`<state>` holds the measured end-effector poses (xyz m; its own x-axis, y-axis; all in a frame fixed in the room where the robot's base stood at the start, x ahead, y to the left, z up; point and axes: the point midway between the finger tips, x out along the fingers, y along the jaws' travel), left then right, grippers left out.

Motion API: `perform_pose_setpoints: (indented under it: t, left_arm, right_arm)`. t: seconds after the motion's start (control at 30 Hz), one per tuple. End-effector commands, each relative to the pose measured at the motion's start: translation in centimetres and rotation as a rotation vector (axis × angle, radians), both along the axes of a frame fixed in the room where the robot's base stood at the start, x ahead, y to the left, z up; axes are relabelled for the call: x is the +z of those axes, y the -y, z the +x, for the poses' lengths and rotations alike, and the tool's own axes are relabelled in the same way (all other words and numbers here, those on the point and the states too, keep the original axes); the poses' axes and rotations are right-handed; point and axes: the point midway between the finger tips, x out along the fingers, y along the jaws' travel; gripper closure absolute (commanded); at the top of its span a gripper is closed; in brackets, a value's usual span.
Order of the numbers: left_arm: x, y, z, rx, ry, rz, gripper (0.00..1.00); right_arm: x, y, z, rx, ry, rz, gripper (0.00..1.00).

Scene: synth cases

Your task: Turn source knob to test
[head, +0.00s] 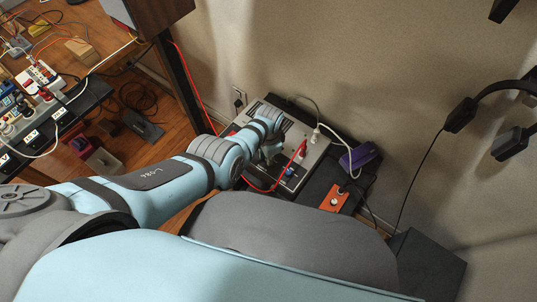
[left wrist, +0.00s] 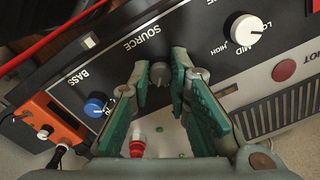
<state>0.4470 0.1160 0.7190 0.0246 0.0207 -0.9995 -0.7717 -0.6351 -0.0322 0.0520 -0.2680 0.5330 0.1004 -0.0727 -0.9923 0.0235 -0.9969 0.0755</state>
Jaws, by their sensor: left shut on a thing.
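The source knob (left wrist: 158,70) is a small dark grey knob below the printed word SOURCE on the black panel of the amplifier (left wrist: 190,28). My left gripper (left wrist: 160,84), with its green-padded fingers, is shut on the knob, one finger on each side. In the head view my left gripper (head: 267,152) is over the amplifier (head: 252,110), and the knob is hidden there. I cannot read any setting marks around the knob. My right gripper is not in view.
A blue knob (left wrist: 95,105) marked BASS and a white knob (left wrist: 243,27) flank the source knob. A red plug (left wrist: 137,146) is close to the fingers. An orange box (head: 335,198), a purple case (head: 360,157) and red cables lie around the amplifier.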

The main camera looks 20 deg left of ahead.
Motion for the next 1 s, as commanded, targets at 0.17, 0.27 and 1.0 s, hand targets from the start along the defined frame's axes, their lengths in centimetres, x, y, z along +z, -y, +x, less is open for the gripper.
perform_pose_setpoints:
  t: [0.17, 0.27, 1.0]
  left_arm:
    - [0.06, -0.05, 0.02, -0.136, 0.0, 0.001, 1.0]
    - [0.06, -0.07, 0.03, -0.2, 0.0, 0.001, 1.0]
    - [0.04, -0.05, 0.08, -0.336, 0.002, 0.0, 1.0]
  right_arm:
    - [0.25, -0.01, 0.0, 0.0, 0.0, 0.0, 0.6]
    - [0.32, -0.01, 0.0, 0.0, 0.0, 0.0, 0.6]
    - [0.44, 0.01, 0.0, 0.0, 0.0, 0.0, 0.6]
